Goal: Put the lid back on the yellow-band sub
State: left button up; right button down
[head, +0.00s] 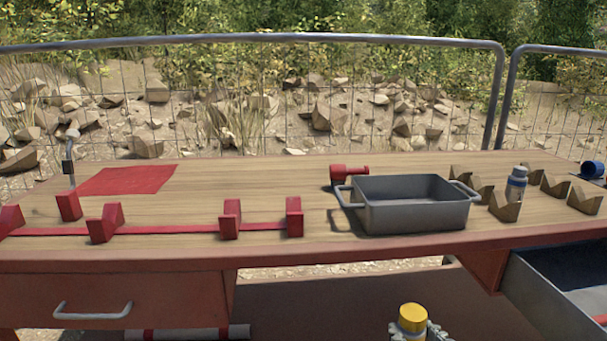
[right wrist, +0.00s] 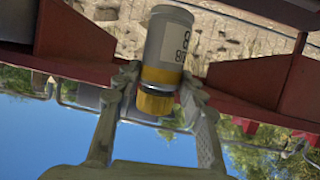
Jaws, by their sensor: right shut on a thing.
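The yellow-band sub, a pale cylinder with a dark-printed label and a yellow band (right wrist: 165,77), is between the fingers of my right gripper (right wrist: 160,92). It ends in a yellow cap-like part (right wrist: 155,101) past a darker ring. In the head view this yellow end (head: 413,318) points up, below and in front of the table edge, with fingertips on both sides. My right gripper is shut on the sub; the body below is out of the head view. I see no separate yellow lid on the table. My left gripper is not in view.
A grey tray (head: 415,218) stands on the table (head: 250,180), with a red piece (head: 350,172) behind it. An open drawer (head: 560,290) juts out at lower right.

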jog(key=shift+a+r, duration=0.1)
jog(key=s+a+r+n+g+y, duration=0.1)
jog(key=s+a+n+g+y, duration=0.1)
jog(key=a+n+y, duration=0.6)
jog(key=a+g, duration=0.1)
jog(key=a, duration=0.4)
jog(key=shift+a+y, duration=0.2)
jog(key=shift+y, duration=0.2)
jog(key=shift+f, duration=0.1)
